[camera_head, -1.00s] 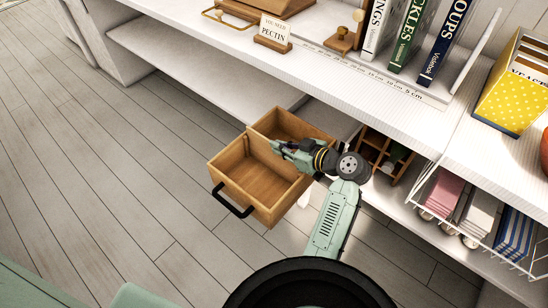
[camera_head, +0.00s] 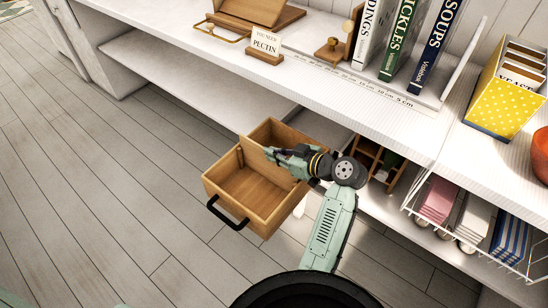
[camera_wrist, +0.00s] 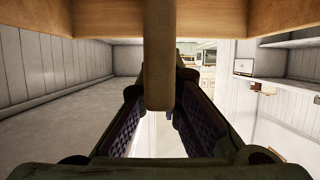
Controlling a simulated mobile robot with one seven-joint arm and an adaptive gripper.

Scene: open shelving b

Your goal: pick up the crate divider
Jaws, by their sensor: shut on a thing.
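The wooden crate (camera_head: 221,190) has a black handle on its near side and sticks out below the counter in the head view. The crate divider (camera_head: 256,161) is a thin wooden board standing across the inside of the crate. My gripper (camera_head: 273,155) is at the divider's top edge, shut on it. In the wrist view the divider (camera_wrist: 158,50) shows end-on as an upright wooden strip between the two dark finger pads of my gripper (camera_wrist: 160,105). The divider's lower edge is hidden.
A dark wooden rack (camera_head: 376,160) and a wire basket (camera_head: 468,243) with folded cloths stand on the lower shelf to the right. The grey floor (camera_head: 110,190) is open on the left.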

